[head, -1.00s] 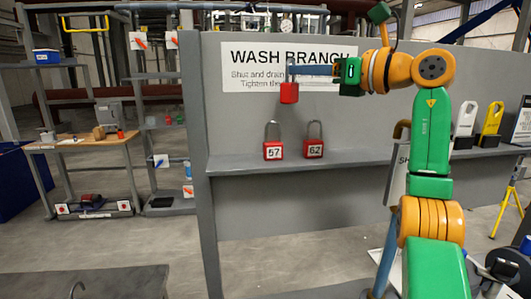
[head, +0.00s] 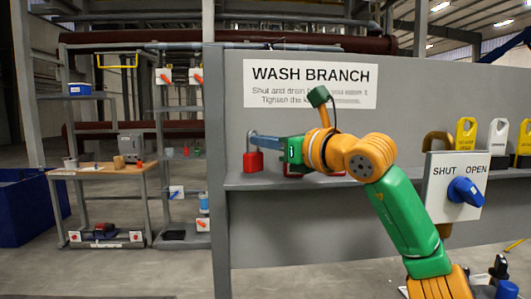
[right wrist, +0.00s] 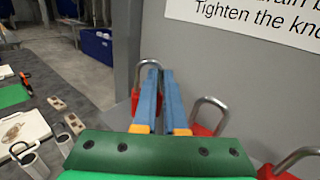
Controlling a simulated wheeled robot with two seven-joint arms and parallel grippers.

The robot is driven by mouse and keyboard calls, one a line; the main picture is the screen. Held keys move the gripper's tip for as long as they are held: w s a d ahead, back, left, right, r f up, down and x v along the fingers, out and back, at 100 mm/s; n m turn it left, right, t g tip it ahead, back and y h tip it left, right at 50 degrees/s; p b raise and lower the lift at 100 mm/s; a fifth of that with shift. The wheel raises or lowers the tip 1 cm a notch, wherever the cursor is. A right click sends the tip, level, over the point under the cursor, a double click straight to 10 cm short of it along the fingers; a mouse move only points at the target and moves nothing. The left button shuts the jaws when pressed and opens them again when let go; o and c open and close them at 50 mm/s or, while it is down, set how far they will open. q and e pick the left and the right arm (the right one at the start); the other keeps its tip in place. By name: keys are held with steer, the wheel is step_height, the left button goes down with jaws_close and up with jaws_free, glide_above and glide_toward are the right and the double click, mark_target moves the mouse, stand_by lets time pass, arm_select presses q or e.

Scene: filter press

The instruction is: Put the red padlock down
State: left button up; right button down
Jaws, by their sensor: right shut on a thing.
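The red padlock (head: 253,162) hangs upright by its grey shackle from the blue fingers of my right gripper (head: 262,141). The gripper is shut on the shackle. In the right wrist view the held padlock (right wrist: 137,101) shows partly behind the fingertips (right wrist: 159,72). Its base is at about the level of the grey shelf (head: 232,181), near the shelf's left end; I cannot tell whether it touches. Two other red padlocks stand to its right, mostly hidden behind my gripper in the head view; the wrist view shows one (right wrist: 202,130) and another (right wrist: 277,173). My left gripper is not in view.
A grey panel (head: 420,110) with a WASH BRANCH sign (head: 310,83) rises behind the shelf. A SHUT/OPEN plate with a blue knob (head: 465,191) is at right, below yellow and white tags (head: 498,136). A wooden-topped bench (head: 90,171) stands at far left.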

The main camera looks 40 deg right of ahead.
steer(key=shift+d+f, duration=0.1)
steer(key=shift+f, duration=0.35)
steer(key=shift+f, duration=0.1)
steer(key=c, duration=1.4)
jaws_free()
steer(key=shift+f, duration=0.1)
steer(key=o, duration=0.4)
steer(key=shift+r, duration=0.35)
steer(key=s+b, duration=0.1)
steer(key=s+f+b, duration=0.1)
steer(key=s, duration=0.1)
steer(key=shift+s, duration=0.2)
steer(key=s, duration=0.3)
steer(key=s+b, duration=0.1)
steer(key=s, duration=0.4)
steer(key=shift+s+d+r, duration=0.35)
